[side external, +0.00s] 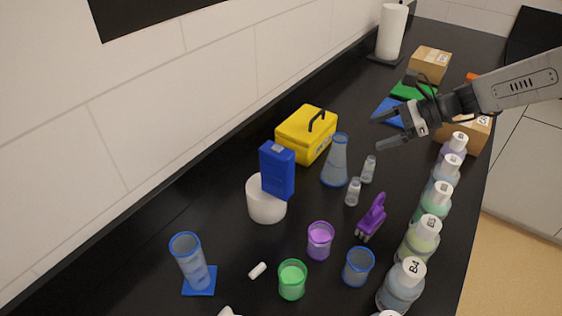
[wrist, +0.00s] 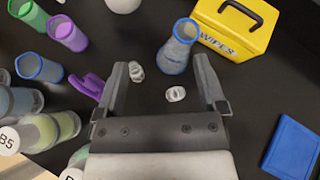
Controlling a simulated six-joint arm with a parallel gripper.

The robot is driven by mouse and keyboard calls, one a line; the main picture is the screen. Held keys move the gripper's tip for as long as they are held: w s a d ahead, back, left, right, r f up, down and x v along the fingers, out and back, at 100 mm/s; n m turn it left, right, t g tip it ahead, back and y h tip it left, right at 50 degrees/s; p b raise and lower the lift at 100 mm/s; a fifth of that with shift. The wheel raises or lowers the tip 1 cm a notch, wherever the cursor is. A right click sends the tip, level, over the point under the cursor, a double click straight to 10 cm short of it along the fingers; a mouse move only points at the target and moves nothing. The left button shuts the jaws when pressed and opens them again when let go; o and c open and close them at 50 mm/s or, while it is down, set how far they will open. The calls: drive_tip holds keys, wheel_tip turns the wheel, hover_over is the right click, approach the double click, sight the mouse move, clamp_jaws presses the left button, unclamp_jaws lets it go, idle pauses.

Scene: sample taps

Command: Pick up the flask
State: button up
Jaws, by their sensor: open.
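The flask (side external: 335,163) is a clear bluish conical vessel with a blue rim. It stands upright on the black bench in front of the yellow box. In the wrist view the flask (wrist: 176,52) is beyond my fingertips, a little right of the middle between them. My gripper (side external: 376,133) is open and empty, above the bench and to the right of the flask in the side view. Its two fingers frame the lower middle of the wrist view (wrist: 162,72). Nothing hides the flask's rim.
Two small clear vials (side external: 353,191) (side external: 368,169) stand close to the flask. The yellow box (side external: 306,134) is right behind it. A purple clamp-like item (side external: 371,217), purple beaker (side external: 320,241) and row of bottles (side external: 419,240) are nearer the camera.

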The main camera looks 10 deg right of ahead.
drive_tip(key=w+a+f+m+t+y, duration=0.1)
drive_tip(key=w+a+m+y, duration=0.1)
drive_tip(key=w+m, duration=0.15)
approach(333, 144)
drive_tip(key=x, duration=0.3)
drive_tip(key=shift+w+a+f+n+h, duration=0.3)
drive_tip(key=shift+w+a+f, duration=0.35)
drive_tip(key=shift+a, duration=0.2)
drive_tip(key=shift+x, duration=2.6)
clamp_jaws()
